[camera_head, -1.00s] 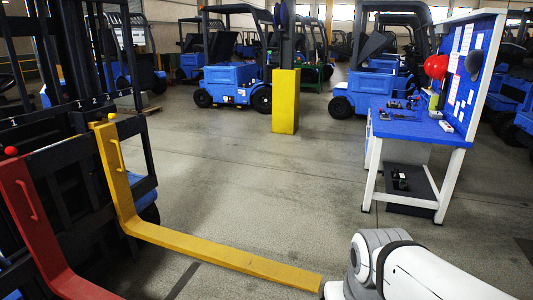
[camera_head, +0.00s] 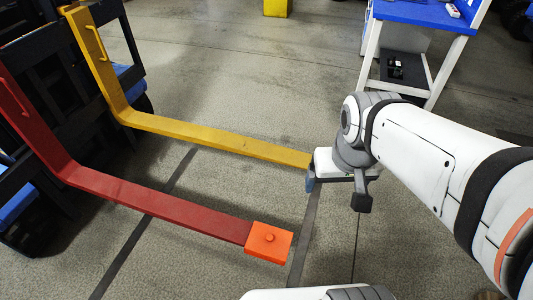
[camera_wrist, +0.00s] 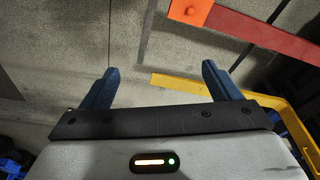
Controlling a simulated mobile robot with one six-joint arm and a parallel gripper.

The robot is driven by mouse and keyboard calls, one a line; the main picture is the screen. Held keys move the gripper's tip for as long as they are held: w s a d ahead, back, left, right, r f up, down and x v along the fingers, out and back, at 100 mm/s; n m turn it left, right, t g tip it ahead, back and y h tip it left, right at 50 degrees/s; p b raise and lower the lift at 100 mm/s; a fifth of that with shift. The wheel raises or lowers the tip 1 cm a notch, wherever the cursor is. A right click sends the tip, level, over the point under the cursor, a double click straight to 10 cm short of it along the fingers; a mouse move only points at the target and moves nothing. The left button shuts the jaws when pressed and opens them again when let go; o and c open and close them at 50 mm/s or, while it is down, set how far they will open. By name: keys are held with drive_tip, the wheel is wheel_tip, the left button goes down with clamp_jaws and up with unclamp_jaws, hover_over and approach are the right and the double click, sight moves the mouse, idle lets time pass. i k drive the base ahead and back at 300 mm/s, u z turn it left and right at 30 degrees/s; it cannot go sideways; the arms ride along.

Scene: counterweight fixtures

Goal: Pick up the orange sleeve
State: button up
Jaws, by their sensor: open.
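The orange sleeve (camera_head: 269,242) is a block with a small round knob on its top face. It sits on the tip of the red fork (camera_head: 165,200), which reaches out low over the floor. It also shows at the top edge of the wrist view (camera_wrist: 190,12), partly cut off. My gripper (camera_head: 311,182) is beside the tip of the yellow fork, apart from the sleeve, which lies lower left of it in the head view.
The yellow fork (camera_head: 215,140) runs parallel to the red one, its tip close to my gripper. Both rise to a black truck carriage (camera_head: 45,110) at left. A blue-topped workbench (camera_head: 425,14) stands at upper right. The floor between the forks is clear.

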sight(269, 242)
drive_tip(key=u, duration=2.85)
drive_tip(key=k, duration=1.55)
drive_tip(key=z, duration=1.15)
drive_tip(key=i, duration=1)
drive_tip(key=u, duration=0.05)
